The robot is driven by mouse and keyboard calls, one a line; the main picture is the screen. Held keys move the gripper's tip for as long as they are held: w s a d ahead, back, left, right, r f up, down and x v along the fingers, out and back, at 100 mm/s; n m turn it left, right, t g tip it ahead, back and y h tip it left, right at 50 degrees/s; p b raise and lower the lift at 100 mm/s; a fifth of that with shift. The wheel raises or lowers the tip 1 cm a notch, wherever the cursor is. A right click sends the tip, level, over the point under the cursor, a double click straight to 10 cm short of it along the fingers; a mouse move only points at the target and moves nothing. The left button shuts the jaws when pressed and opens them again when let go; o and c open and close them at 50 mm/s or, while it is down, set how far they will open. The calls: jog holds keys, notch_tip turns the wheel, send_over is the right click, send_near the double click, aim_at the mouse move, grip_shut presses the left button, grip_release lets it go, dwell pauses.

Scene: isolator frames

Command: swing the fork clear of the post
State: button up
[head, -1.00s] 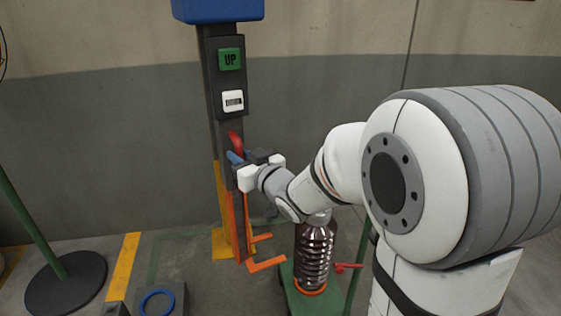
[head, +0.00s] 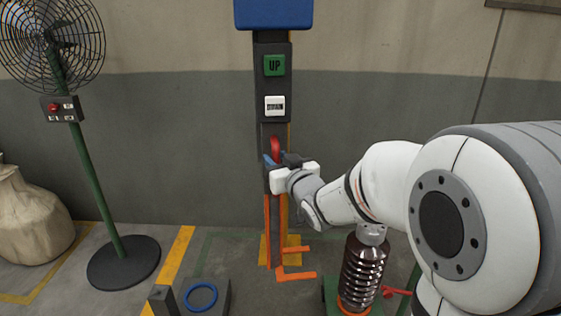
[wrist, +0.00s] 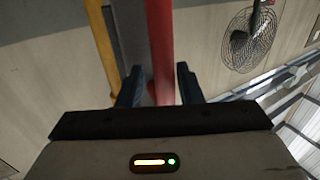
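A red handle (head: 275,146) stands out from the post at mid-height. My gripper (head: 271,161) is at this handle. In the wrist view the red handle (wrist: 160,45) runs between my blue fingertips (wrist: 160,83), which sit close on both sides of it. My wrist hides the handle's lower part.
A dark ribbed insulator (head: 362,272) stands on a green base, right of the fork. A block with a blue ring (head: 201,296) lies at front left. A green fan (head: 88,180) and a sack (head: 30,222) stand left. Floor between fan and post is mostly clear.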

jog(key=shift+o, duration=0.5)
jog(key=v, duration=0.8)
jog(key=shift+r, duration=0.1)
